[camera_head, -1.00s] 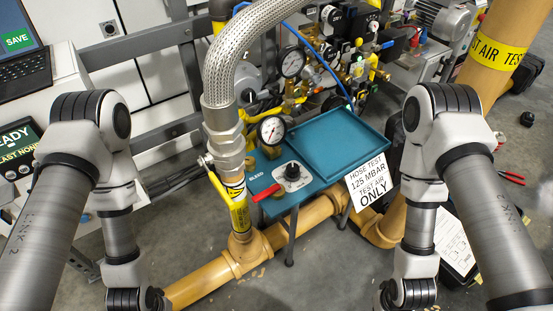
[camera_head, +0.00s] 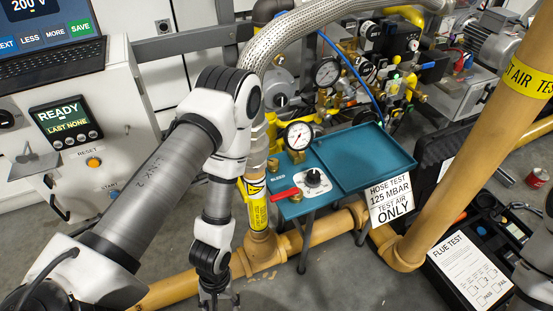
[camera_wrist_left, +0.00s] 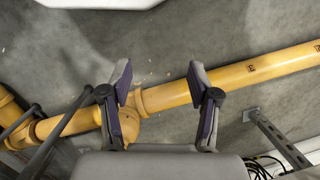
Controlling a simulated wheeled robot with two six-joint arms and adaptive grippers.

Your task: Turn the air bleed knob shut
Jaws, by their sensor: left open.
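The bleed knob (camera_head: 313,177) is black and round on a white dial plate, on the left part of a teal panel (camera_head: 355,150) with the word BLEED beside it. A red lever (camera_head: 285,193) sticks out just left of the knob. My left gripper (camera_head: 217,298) is low at the bottom of the head view, left of and below the panel, apart from the knob and partly cut off. In the left wrist view its two fingers (camera_wrist_left: 160,80) are spread and empty, over the floor and a yellow pipe (camera_wrist_left: 245,73). My right gripper is out of view.
A pressure gauge (camera_head: 298,136) stands at the panel's left edge, behind the knob. A braided hose (camera_head: 305,30) and a yellow-tagged valve pipe (camera_head: 257,205) rise between my left arm and the panel. A white sign (camera_head: 390,198) hangs at the panel's right front corner. A tan post stands further right.

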